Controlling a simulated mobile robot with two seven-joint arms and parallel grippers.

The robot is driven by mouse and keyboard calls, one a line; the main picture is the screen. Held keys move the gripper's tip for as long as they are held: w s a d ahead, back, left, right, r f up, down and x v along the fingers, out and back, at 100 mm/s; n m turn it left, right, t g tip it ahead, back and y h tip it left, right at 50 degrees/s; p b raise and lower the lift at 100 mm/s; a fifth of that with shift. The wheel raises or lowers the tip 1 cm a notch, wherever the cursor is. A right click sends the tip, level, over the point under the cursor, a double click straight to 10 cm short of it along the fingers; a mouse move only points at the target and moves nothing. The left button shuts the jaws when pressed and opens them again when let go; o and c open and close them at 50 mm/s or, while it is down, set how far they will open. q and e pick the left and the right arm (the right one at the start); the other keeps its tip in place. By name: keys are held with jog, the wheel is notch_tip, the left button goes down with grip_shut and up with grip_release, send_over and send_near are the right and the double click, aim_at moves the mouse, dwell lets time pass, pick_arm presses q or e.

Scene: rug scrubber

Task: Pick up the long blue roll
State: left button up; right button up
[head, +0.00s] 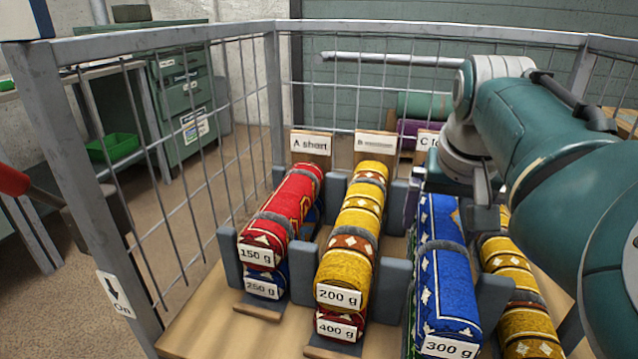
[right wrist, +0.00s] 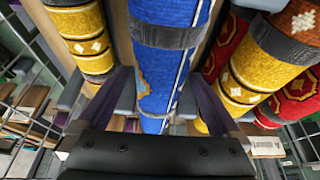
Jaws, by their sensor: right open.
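In the right wrist view the blue roll (right wrist: 168,65) runs between the two spread fingers of my right gripper (right wrist: 160,95). The gripper is open, with one finger on each side of the roll. I cannot tell if they touch it. My left gripper is not in view.
A red roll (head: 287,207) and a yellow roll (head: 350,235) lie to the left, above other rolls. Another yellow roll (head: 517,300) lies close on the right. Grey posts (head: 394,290) separate the rows. A metal rail fence (head: 215,150) surrounds the left and back.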

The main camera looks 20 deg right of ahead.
jog(key=shift+r, duration=0.1)
jog(key=shift+c, duration=0.4)
grip_shut()
